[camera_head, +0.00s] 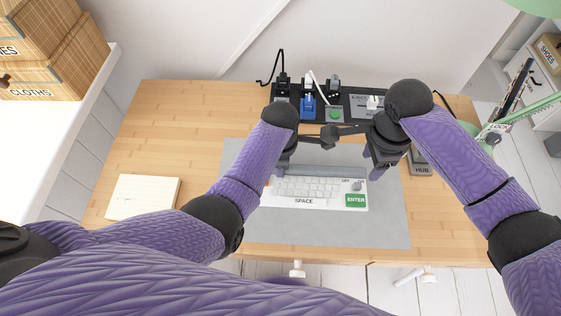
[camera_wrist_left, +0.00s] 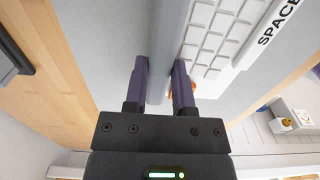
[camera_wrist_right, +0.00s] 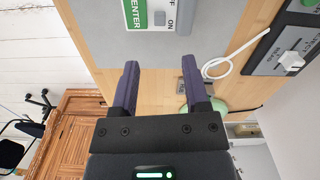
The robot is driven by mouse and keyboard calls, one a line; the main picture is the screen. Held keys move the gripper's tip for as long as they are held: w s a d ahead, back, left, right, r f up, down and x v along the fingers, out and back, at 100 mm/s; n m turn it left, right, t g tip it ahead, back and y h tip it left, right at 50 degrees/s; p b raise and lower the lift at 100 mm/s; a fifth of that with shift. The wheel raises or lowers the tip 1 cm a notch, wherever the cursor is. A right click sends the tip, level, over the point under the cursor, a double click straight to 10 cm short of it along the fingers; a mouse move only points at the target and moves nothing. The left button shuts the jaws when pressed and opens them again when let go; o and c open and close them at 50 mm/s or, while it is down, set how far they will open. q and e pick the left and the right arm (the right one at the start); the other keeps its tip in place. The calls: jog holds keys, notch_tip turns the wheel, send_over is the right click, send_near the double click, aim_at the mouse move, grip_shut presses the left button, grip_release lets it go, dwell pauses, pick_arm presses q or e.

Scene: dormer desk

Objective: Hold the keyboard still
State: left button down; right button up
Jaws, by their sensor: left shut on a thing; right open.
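The white keyboard (camera_head: 318,188) lies on a grey desk mat (camera_head: 385,228), with a SPACE bar, a green ENTER key and an OFF/ON switch. My left gripper (camera_head: 280,168) is at its back left part. In the left wrist view, the fingers (camera_wrist_left: 162,82) are shut on the keyboard's grey back edge, with the keys (camera_wrist_left: 215,40) to the right. My right gripper (camera_head: 379,168) is open and empty near the keyboard's back right corner. In the right wrist view, the keyboard's ENTER end (camera_wrist_right: 155,16) is beyond the open fingers (camera_wrist_right: 163,85), apart from them.
A black power strip (camera_head: 350,104) with several plugs, one blue, stands along the back of the desk. A grey hub (camera_head: 421,163) sits right of the mat. A notepad (camera_head: 143,196) lies at left, with bare desk around it. A green lamp arm (camera_head: 520,115) is at right.

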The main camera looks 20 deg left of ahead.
dwell(0.7)
jog(key=c, duration=0.5)
jog(key=shift+f, duration=0.1)
jog(key=shift+c, duration=1.2)
jog(key=n+y, duration=0.1)
jog(key=n, duration=0.1)
jog(key=s+d+f+n+y, duration=0.1)
jog(key=n, duration=0.1)
jog(key=shift+d+f, duration=0.2)
grip_shut()
jog(key=n+t+y, duration=0.3)
jog(key=n+y, duration=0.2)
jog(key=n, duration=0.9)
send_near(362, 185)
jog(key=d+r, duration=0.3)
jog(key=d, duration=0.3)
jog(key=x, duration=0.9)
jog(key=shift+s+a+f, duration=0.1)
jog(key=shift+a+f, duration=0.05)
jog(key=shift+a, duration=0.05)
jog(key=a, duration=0.3)
jog(key=shift+s+a+f, duration=0.2)
jog(key=shift+s+f, duration=0.05)
jog(key=shift+f, duration=0.1)
jog(key=shift+a, duration=0.4)
